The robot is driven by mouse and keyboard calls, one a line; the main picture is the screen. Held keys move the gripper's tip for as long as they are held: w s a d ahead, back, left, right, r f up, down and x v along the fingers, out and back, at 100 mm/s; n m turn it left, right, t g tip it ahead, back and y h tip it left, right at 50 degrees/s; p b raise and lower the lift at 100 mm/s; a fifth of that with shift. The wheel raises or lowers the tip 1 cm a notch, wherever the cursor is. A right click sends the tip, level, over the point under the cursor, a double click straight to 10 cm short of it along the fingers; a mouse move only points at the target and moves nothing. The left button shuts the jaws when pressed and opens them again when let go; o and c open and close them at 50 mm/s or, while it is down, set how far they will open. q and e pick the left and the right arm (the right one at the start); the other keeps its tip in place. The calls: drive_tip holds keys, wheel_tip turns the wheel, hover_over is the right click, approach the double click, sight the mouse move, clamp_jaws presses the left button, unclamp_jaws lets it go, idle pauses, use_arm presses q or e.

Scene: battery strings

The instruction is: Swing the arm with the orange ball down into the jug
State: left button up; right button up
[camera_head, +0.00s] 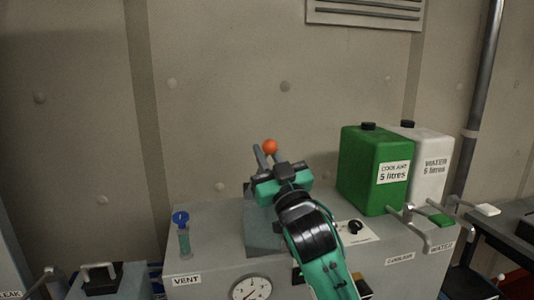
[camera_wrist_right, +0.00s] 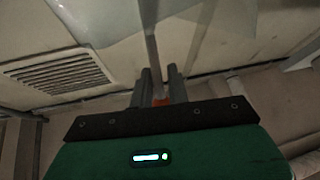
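The orange ball (camera_head: 269,146) shows above the grey bench, in front of the wall. My right gripper (camera_head: 268,158) reaches up to it from the lower right, with one finger on each side. In the right wrist view, the two dark fingers of my gripper (camera_wrist_right: 160,87) stand close together with the orange ball (camera_wrist_right: 160,101) between them. A pale rod (camera_wrist_right: 152,45) runs upward beyond the fingers. Much of the ball's arm is hidden by my gripper in the head view. My left gripper is not in view.
A green coolant container (camera_head: 364,170) and a white water container (camera_head: 434,168) stand right of my arm. Grey levers (camera_head: 412,228) project in front of them. A blue-topped vent fitting (camera_head: 182,235) and a gauge (camera_head: 250,289) are at left.

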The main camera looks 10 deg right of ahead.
drive_tip(key=shift+o, duration=1.1)
drive_tip(key=shift+s+d+r, duration=0.1)
drive_tip(key=shift+s, duration=0.05)
drive_tip(key=shift+f, duration=0.2)
drive_tip(key=b+v, duration=0.5)
drive_tip(key=v, duration=0.8)
drive_tip(key=shift+s, duration=0.25)
drive_tip(key=shift+f, duration=0.2)
